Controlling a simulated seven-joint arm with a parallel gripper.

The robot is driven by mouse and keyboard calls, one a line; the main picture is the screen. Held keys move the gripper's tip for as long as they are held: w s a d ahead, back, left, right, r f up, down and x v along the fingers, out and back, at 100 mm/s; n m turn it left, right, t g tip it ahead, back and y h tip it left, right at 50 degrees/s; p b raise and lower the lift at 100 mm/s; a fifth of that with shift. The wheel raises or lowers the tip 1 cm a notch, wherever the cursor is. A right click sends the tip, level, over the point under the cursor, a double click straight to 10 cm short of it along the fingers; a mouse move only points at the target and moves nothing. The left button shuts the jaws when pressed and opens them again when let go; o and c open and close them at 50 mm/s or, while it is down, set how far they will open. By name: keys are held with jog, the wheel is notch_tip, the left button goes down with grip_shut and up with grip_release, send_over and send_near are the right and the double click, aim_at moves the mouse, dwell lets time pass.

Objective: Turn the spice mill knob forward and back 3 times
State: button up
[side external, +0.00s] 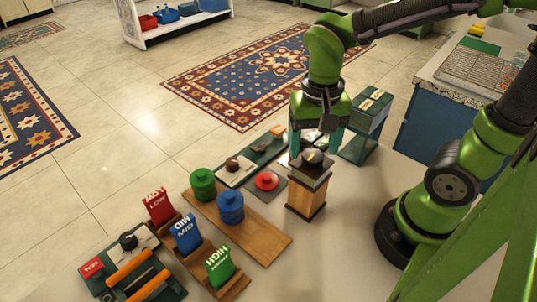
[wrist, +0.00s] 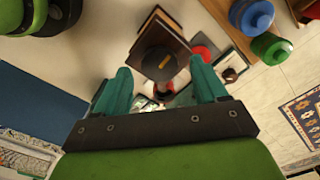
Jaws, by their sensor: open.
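The spice mill (side external: 306,198) stands upright on the grey table, a wooden box with a dark top. Its dark round knob (side external: 312,157) sits on top. In the wrist view the mill's wooden side (wrist: 167,25) and dark knob (wrist: 158,64) show upper centre. My gripper (side external: 314,148) is directly above the mill, pointing down, with its teal fingers spread. In the wrist view my gripper (wrist: 162,76) is open, its fingertips to the left and right of the knob. The fingers look apart from the knob; their exact height against it is unclear.
A red round piece (side external: 267,181) lies close left of the mill. A green tin (side external: 366,119) stands close behind right. A wooden board (side external: 260,236) with blue (side external: 230,207) and green (side external: 203,184) stacked pieces is left. Labelled LOW, MID, HIGH blocks stand front left. The table front is clear.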

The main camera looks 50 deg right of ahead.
aim_at(313, 155)
notch_tip(313, 155, up, 16)
jog(key=shift+f, duration=0.15)
jog(key=shift+f, duration=0.1)
dwell(0.4)
notch_tip(313, 155, down, 17)
jog(key=shift+r, duration=0.1)
dwell(0.4)
jog(key=c, duration=1.1)
jog(key=shift+o, duration=0.2)
